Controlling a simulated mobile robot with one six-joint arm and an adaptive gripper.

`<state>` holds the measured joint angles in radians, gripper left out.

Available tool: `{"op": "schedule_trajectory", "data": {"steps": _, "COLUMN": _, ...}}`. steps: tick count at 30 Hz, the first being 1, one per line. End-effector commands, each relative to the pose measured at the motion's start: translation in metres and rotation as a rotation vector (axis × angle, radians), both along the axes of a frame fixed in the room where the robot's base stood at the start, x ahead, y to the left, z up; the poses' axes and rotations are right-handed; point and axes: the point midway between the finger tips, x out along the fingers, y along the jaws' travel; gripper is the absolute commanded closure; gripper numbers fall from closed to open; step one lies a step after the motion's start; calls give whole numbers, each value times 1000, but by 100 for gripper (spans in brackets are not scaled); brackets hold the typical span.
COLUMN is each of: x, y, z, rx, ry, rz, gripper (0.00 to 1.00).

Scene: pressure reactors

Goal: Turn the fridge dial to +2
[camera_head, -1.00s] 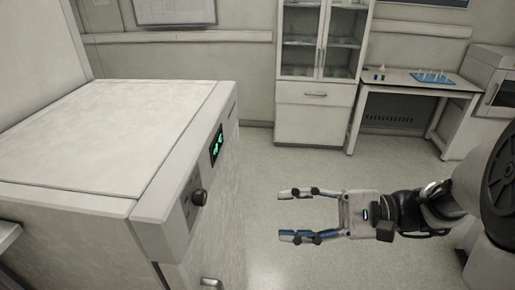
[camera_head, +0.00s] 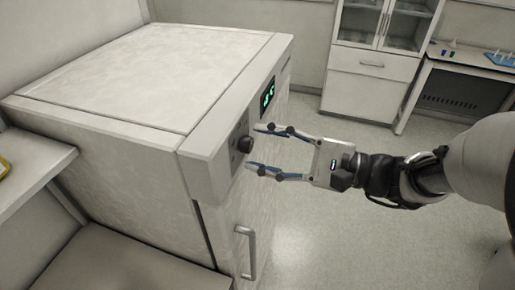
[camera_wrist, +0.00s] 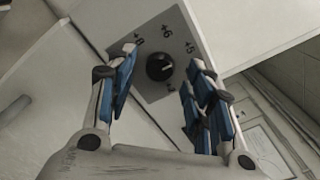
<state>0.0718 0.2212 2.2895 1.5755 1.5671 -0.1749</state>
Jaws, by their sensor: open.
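The fridge (camera_head: 150,75) is a white low cabinet at the left of the head view. Its black round dial (camera_head: 244,145) sits on the sloped front panel, left of a green-lit display (camera_head: 268,95). In the wrist view the fingers (camera_wrist: 163,70) flank the dial; contact is not visible.
A vertical door handle (camera_head: 247,252) sticks out below the dial. A shelf (camera_head: 40,155) is at the left edge. A glass-door cabinet (camera_head: 370,75) and a table (camera_head: 470,65) with lab items stand at the back. The floor right of the fridge is clear.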

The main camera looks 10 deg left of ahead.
Motion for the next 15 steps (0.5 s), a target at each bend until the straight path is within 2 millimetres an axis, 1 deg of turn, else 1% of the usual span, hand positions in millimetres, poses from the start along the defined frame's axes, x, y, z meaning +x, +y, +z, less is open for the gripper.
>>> {"op": "schedule_trajectory", "data": {"steps": 1, "x": 0, "y": 7, "z": -1, "rx": 1, "ry": -1, "rz": 2, "gripper": 52}}
{"op": "schedule_trajectory", "data": {"steps": 3, "x": 0, "y": 13, "z": 0, "rx": 1, "ry": -1, "rz": 2, "gripper": 52}}
{"op": "schedule_trajectory", "data": {"steps": 6, "x": 1, "y": 18, "z": 0, "rx": 0, "ry": -1, "rz": 0, "gripper": 52}}
{"op": "schedule_trajectory", "data": {"steps": 15, "x": 2, "y": 19, "z": 0, "rx": 0, "ry": 0, "rz": -1, "gripper": 53}}
